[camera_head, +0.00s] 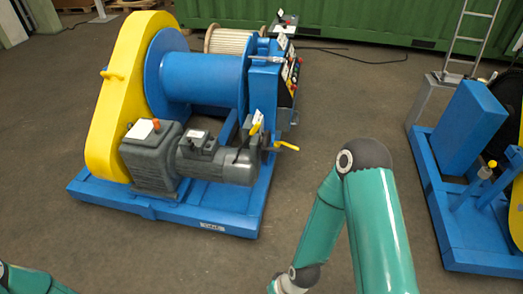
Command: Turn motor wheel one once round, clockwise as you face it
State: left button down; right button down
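A blue winch with a grey motor (220,164) and gearbox (151,160) stands on a blue base frame (165,207) left of centre. A small white plate (212,226) on the frame's front edge has lettering too small to read surely. The motor's right end is dark, and I cannot make out a separate wheel there. My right arm stands in front, right of the winch, bent at its elbow, with its lower part leaving the bottom edge. A bit of my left arm shows at the lower left corner. Neither gripper is in view.
A yellow guard (120,95) covers the winch's left side, beside the blue drum (205,76). A yellow lever (286,146) sticks out right of the motor. A second blue machine (468,130) stands at the right. Floor between the machines is clear apart from my arm.

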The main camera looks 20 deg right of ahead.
aim_at(265, 147)
jog(key=u, duration=0.05)
jog(key=i, duration=0.95)
jog(key=z, duration=0.1)
